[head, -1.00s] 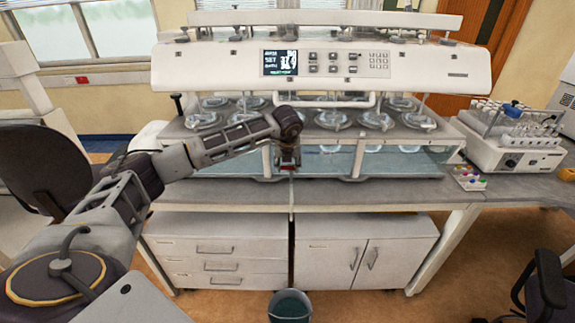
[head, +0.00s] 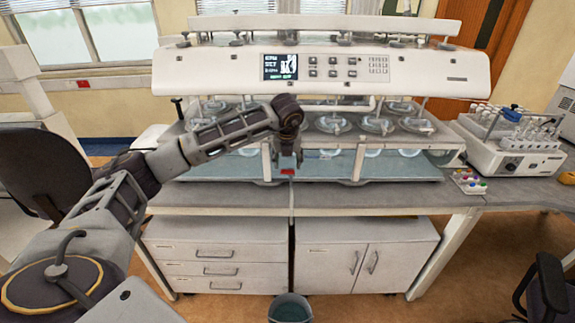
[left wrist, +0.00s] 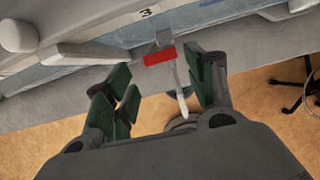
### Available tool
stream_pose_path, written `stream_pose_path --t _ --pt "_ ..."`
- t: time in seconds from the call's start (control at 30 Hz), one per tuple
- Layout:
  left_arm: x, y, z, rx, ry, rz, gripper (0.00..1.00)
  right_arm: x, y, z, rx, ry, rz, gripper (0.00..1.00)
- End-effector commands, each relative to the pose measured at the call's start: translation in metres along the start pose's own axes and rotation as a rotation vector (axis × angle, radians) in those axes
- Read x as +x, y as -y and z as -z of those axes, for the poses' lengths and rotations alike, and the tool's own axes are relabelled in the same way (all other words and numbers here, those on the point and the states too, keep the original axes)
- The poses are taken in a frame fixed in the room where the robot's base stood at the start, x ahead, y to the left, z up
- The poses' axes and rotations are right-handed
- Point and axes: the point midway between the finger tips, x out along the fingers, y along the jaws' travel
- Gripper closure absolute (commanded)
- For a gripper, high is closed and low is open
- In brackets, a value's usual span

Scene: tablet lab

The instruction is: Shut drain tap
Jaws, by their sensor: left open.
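The drain tap has a red handle (head: 287,171) at the front edge of the water bath. A pale outlet tube (head: 291,195) hangs below it toward a bucket (head: 290,308) on the floor. My left gripper (head: 289,158) is right at the tap, just above the red handle in the head view. In the left wrist view the open fingers (left wrist: 158,88) point toward the tap, with the red handle (left wrist: 159,54) lying crosswise between and beyond their tips. I cannot tell whether a finger touches it. My right gripper is not in view.
The tablet tester (head: 325,72) with its display and vessels stands above the bath on the bench (head: 390,197). Drawers (head: 215,255) and a cupboard (head: 365,255) are beneath. A sample rack unit (head: 515,150) is at right. Chairs stand at both sides.

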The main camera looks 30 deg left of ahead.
Motion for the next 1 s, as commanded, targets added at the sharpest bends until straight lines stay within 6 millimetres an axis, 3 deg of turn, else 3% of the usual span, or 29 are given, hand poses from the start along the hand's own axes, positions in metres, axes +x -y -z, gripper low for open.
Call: stream_pose_path --t 0.3,0.83,1.0 --pt "-0.020 0.000 -0.001 -0.001 0.002 0.000 0.45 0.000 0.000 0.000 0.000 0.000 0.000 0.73" --pt "-0.019 0.000 0.000 0.000 0.000 0.001 0.45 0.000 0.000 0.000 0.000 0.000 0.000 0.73" --pt "-0.016 0.010 0.006 0.016 -0.011 0.031 0.45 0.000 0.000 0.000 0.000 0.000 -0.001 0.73"
